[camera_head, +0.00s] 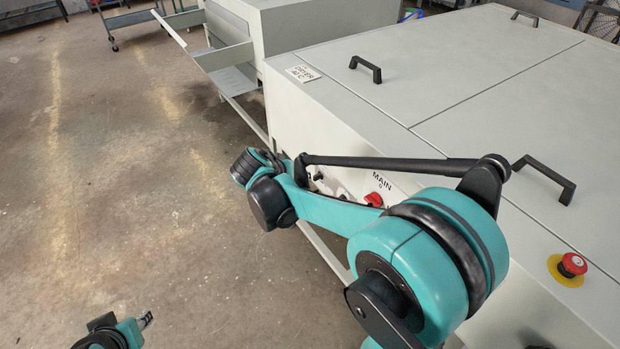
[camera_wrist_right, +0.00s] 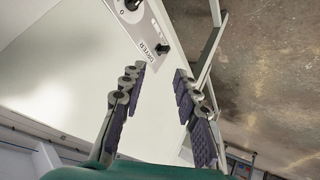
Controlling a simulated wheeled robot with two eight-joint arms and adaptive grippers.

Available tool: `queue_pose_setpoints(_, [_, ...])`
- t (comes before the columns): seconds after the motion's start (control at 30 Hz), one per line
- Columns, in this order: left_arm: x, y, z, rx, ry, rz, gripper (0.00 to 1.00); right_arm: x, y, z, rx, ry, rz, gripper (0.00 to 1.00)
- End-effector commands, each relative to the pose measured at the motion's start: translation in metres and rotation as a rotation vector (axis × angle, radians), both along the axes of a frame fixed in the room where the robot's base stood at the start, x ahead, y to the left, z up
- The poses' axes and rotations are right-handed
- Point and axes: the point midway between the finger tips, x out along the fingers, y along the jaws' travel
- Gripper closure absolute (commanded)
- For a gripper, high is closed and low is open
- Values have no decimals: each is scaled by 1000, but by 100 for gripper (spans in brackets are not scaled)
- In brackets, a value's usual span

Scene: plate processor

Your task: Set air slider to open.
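My right gripper (camera_wrist_right: 160,75) is open and empty in the right wrist view, its ridged pads apart. Beyond its tips is the white machine's panel with a grey strip lettered DRYER (camera_wrist_right: 143,57). A small black knob (camera_wrist_right: 162,48) sits on this strip close to the fingertips, and a larger black knob (camera_wrist_right: 132,5) is at the top edge. I cannot pick out the air slider for certain. In the head view, my right arm hides the right gripper and part of the panel. My left gripper (camera_head: 147,320) is only partly visible at the bottom left, away from the machine.
The white machine (camera_head: 290,104) fills the right side, with black lid handles (camera_head: 366,68) and a red emergency button (camera_head: 572,264) on top. A red MAIN switch (camera_head: 374,199) is on its front beside my right arm. Open concrete floor (camera_head: 150,190) lies to the left.

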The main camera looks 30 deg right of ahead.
Motion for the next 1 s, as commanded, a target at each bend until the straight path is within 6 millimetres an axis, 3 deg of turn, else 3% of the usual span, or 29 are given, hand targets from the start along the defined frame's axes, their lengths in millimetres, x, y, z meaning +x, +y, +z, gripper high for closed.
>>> queue_pose_setpoints(0.03, [0, 0, 2, 0, 0, 0, 69, 18, -5, -5, -37, -16, -44, 69])
queue_pose_setpoints(0.2, [0, 0, 4, 0, 0, 0, 69, 62, -23, -28, -171, -107, -211, 69])
queue_pose_setpoints(0.43, [0, 0, 8, 0, 0, 0, 69, 102, -36, -72, -361, -302, -415, 69])
queue_pose_setpoints(0.57, [0, 0, 10, 0, 0, 0, 69, 111, -36, -102, -464, -442, -513, 69])
queue_pose_setpoints(0.73, [0, 0, 12, 0, 0, 0, 69, 107, -33, -137, -568, -617, -599, 69])
queue_pose_setpoints(1.0, [0, 0, 12, 0, 0, 0, 69, 98, -33, -158, -629, -737, -646, 69])
